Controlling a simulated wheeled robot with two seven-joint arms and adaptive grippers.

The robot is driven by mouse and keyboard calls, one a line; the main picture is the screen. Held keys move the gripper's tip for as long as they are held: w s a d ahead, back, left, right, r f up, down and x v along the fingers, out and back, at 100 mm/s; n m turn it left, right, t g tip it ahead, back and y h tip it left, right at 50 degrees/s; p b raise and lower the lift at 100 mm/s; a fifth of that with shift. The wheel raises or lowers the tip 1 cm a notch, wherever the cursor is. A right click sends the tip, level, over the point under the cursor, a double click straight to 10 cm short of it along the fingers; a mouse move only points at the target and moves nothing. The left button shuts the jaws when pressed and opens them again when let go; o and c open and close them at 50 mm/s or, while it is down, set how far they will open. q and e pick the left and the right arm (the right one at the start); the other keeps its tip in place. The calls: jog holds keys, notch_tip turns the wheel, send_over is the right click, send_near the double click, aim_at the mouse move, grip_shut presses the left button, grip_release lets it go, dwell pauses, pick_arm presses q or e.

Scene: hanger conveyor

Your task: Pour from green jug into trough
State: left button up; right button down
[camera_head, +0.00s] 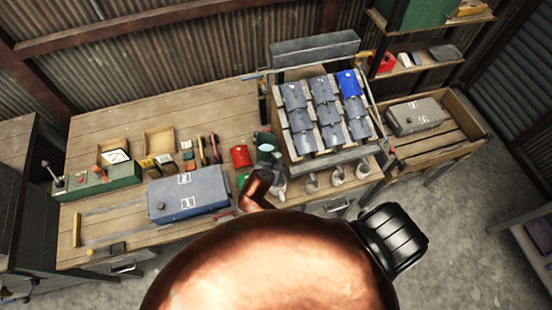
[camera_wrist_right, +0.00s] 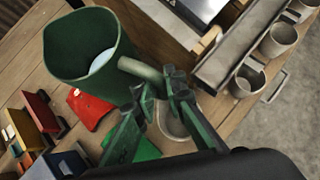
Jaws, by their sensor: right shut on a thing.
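The green jug (camera_wrist_right: 72,58) fills the upper left of the right wrist view, its open mouth facing the camera and something pale inside. My right gripper (camera_wrist_right: 160,88) is shut on its handle (camera_wrist_right: 140,69). My left gripper is not in view.
Several grey cups (camera_wrist_right: 247,80) line the trough's near side. A red item (camera_wrist_right: 90,107) and a green item (camera_wrist_right: 145,150) lie near the jug. A blue box (camera_head: 188,194) stands on the bench. The tile rack (camera_head: 283,125) stands just right of the jug.

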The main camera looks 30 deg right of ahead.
jog(key=w+d+f, duration=0.1)
jog(key=w+f, duration=0.2)
jog(key=f, duration=0.1)
jog(key=w+d+f+p, duration=0.1)
jog(key=w+d+f, duration=0.1)
jog(key=f, duration=0.3)
jog(key=shift+w+d+f, duration=0.2)
jog(key=shift+w+d, duration=0.05)
jog(key=shift+w, duration=0.35)
jog(key=shift+f, duration=0.2)
jog(key=c, duration=2.5)
grip_release()
jog(key=shift+f, duration=0.15)
jog(key=o, duration=0.5)
jog(key=shift+b, duration=0.5)
jog(key=v, duration=0.8)
jog(key=shift+s+d, duration=0.15)
